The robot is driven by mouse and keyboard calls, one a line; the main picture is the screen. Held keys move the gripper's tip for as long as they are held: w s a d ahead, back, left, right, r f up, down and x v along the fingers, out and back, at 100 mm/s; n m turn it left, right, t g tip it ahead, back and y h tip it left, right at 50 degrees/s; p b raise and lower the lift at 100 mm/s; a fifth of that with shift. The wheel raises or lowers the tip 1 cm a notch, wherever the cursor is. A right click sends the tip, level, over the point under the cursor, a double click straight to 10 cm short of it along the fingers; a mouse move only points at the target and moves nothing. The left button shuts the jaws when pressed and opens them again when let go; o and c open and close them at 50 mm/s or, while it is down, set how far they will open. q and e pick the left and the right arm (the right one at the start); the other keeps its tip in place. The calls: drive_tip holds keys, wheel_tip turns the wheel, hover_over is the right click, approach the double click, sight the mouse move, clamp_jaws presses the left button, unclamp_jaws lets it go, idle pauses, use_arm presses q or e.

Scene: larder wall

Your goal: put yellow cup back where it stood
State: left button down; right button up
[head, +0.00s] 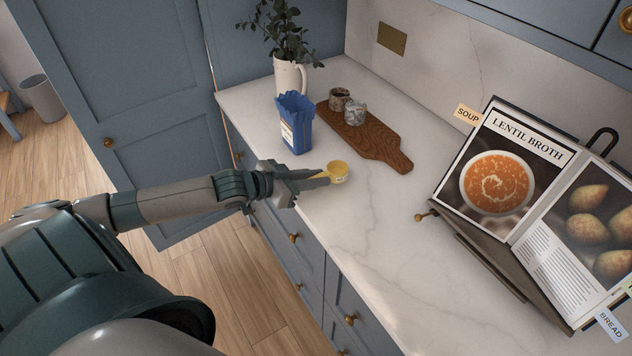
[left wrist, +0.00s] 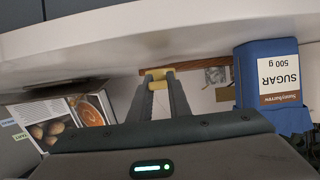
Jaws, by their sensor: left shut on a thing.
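The small yellow cup (head: 338,169) is at the tip of my left gripper (head: 322,175), over the front part of the white counter in the head view. The gripper is shut on the cup's near side. In the left wrist view a yellow part of the cup (left wrist: 158,73) shows between the two fingertips (left wrist: 158,82); the rest of it is hidden. I cannot tell whether the cup touches the counter or hangs just above it. My right gripper is in neither view.
A blue sugar bag (head: 296,128) stands just behind the gripper, left of a wooden board (head: 378,146) with two small mottled pots (head: 355,113). A white jug of leaves (head: 289,77) stands at the back. An open cookbook (head: 515,185) fills the right. The counter (head: 375,230) between is clear.

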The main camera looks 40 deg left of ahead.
use_arm(q)
drive_tip(key=shift+f, duration=1.05)
drive_tip(key=shift+f, duration=0.15)
drive_tip(key=c, duration=1.7)
unclamp_jaws()
drive_tip(key=shift+o, duration=0.2)
drive_tip(key=shift+s, duration=0.1)
